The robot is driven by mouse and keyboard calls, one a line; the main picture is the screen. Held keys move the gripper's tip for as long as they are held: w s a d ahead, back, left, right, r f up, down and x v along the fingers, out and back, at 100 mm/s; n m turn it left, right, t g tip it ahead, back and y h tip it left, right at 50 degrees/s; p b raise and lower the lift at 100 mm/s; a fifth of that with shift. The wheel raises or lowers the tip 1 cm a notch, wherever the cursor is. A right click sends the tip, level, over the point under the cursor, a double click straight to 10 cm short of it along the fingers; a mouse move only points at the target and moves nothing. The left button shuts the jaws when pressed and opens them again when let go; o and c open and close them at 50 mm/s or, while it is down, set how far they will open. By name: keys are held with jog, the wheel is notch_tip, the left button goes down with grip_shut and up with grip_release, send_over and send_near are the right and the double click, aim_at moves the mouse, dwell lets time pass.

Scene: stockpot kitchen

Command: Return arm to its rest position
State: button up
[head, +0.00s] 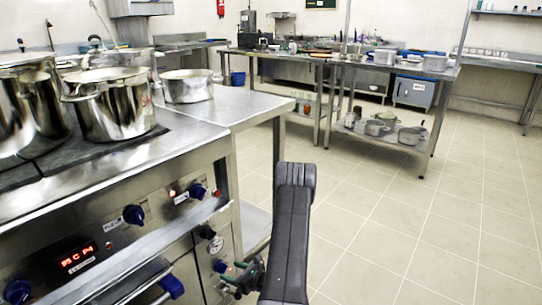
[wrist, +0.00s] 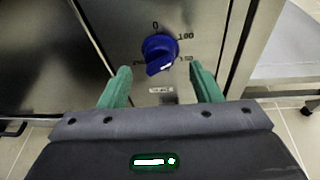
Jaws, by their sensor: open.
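My gripper (wrist: 162,82) is open, with its two green fingers apart in the wrist view. A blue knob (wrist: 160,48) on a steel panel, with 0 and 100 printed around it, stands just ahead, between and beyond the fingertips. No contact with the knob shows. In the head view my gripper (head: 243,275) is low beside the stove front, close to the blue knob (head: 221,266). My dark arm (head: 290,235) reaches down in front of the camera and partly hides the gripper.
The steel stove (head: 110,195) with large stockpots (head: 112,105) fills the left. A smaller pot (head: 187,87) stands on the adjoining steel counter (head: 240,105). Shelved worktables (head: 395,140) stand farther back. The tiled floor (head: 420,235) at right is clear.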

aim_at(226, 269)
jog(key=x, duration=0.3)
jog(key=shift+w+a+f+b, duration=0.15)
jog(key=shift+a+b, duration=0.15)
jog(key=shift+d, duration=0.1)
